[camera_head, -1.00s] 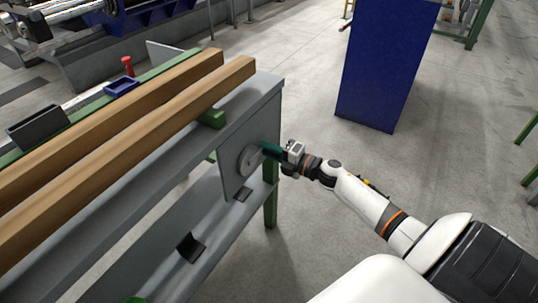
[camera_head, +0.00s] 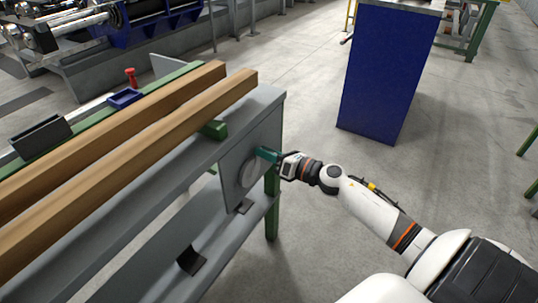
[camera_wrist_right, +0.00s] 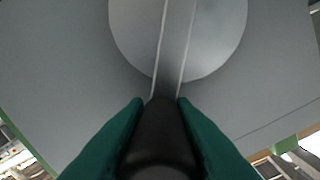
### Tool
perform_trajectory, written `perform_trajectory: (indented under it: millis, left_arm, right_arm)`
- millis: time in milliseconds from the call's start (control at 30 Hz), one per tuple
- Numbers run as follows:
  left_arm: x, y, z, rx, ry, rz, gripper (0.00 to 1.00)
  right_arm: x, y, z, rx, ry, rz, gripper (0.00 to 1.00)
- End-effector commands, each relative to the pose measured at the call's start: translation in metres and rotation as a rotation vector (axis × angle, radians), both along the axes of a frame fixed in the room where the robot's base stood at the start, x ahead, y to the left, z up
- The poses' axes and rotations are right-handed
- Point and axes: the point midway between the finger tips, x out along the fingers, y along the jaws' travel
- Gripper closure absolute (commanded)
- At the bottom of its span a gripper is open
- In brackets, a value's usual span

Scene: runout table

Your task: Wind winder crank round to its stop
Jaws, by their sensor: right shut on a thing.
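The winder (camera_head: 247,174) is a round grey disc on the side plate of the runout table. In the right wrist view the disc (camera_wrist_right: 205,40) is close ahead, with a flat grey crank arm (camera_wrist_right: 172,50) running across it to a black handle (camera_wrist_right: 160,135). My right gripper (camera_head: 267,155) is at the upper right of the disc. Its green fingers are shut on the crank handle, one on each side in the right wrist view (camera_wrist_right: 160,125). The fingers hide the handle in the head view. My left gripper is not in view.
The runout table (camera_head: 160,188) carries two long wooden beams (camera_head: 150,134). A blue cabinet (camera_head: 388,75) stands behind; the floor (camera_head: 330,225) right of the table is clear.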

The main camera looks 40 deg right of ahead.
Motion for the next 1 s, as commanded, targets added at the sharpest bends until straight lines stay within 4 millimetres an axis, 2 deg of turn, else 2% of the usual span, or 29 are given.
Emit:
perform_trajectory:
  millis: [333,700,1000]
  left_arm:
    - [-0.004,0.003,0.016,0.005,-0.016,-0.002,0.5]
    - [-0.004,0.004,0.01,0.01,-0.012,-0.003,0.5]
    - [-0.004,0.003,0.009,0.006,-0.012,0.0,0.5]
  right_arm:
    - [-0.008,0.018,0.007,-0.298,-0.119,0.002,1.0]
    - [-0.014,0.033,0.01,-0.525,-0.212,0.002,1.0]
    - [-0.016,0.038,0.011,-0.601,-0.243,0.003,1.0]
